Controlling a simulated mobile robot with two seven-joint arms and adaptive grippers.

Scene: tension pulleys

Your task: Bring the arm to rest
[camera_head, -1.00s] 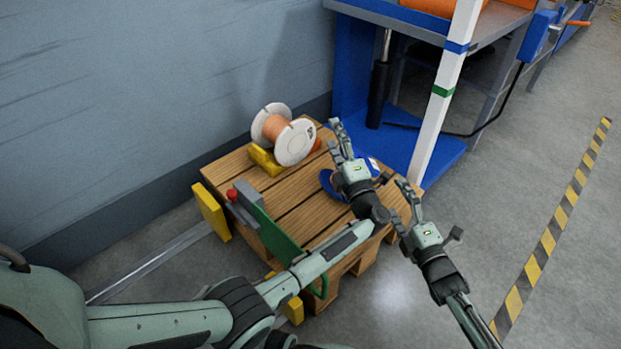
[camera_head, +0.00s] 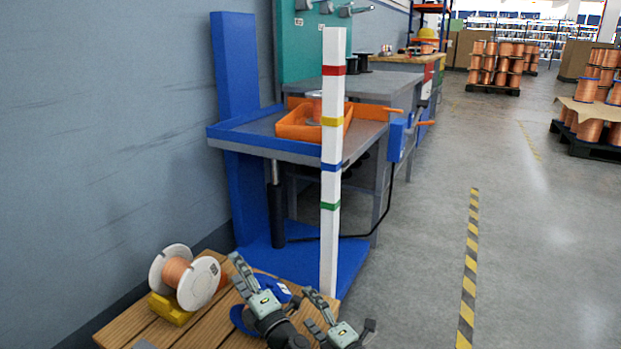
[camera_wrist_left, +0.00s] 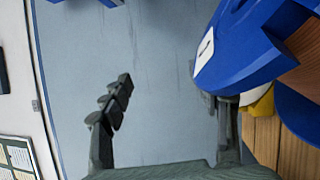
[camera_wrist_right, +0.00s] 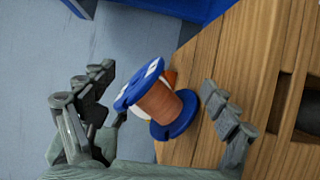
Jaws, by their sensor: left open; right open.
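My left gripper (camera_head: 262,282) is open and empty at the bottom of the head view, beside a blue-flanged spool (camera_head: 241,318) on the wooden pallet. In the left wrist view my left gripper's (camera_wrist_left: 172,108) fingers are wide apart, and the blue spool (camera_wrist_left: 245,45) covers part of one finger. My right gripper (camera_head: 318,312) is open, to the right of the left one. In the right wrist view the blue spool with orange wire (camera_wrist_right: 160,103) appears between the open fingers of my right gripper (camera_wrist_right: 155,85). I cannot tell how far off it is.
A white spool (camera_head: 200,282) sits on a yellow holder (camera_head: 169,310) on the pallet (camera_head: 128,329). Behind stand a white post (camera_head: 331,225) with coloured bands and a blue lift table (camera_head: 265,150) with an orange tray (camera_head: 298,128). Open floor (camera_head: 415,270) lies right.

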